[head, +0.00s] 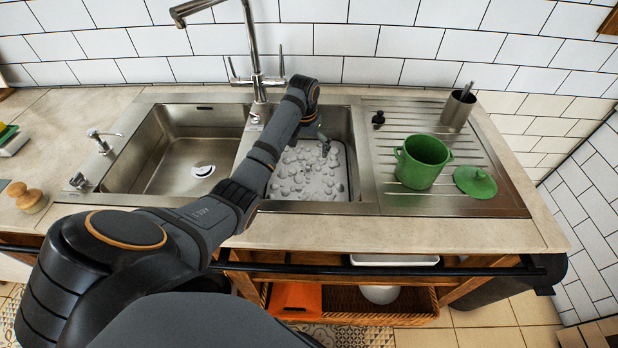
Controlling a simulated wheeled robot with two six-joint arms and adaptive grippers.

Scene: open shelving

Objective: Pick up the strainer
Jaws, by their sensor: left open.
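My left arm reaches across the counter to the right sink basin (358,180). My left gripper (325,150) is open and small in the picture, low over the grey, pebble-patterned mat (312,180) in that basin. I cannot tell whether it touches anything. No strainer can be made out for certain. A round, pale metal piece with a dark slot (203,171) lies at the drain of the left basin. A small black item (378,118) is on the drainboard, right of the gripper. My forearm hides part of the right basin and the divider. My right gripper is out of view.
A tall tap (252,45) stands behind the basins, close to my forearm. A green pot (422,162), its green lid (475,182) and a metal cup with a utensil (458,108) stand on the drainboard. A brush (27,198) lies at the far left.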

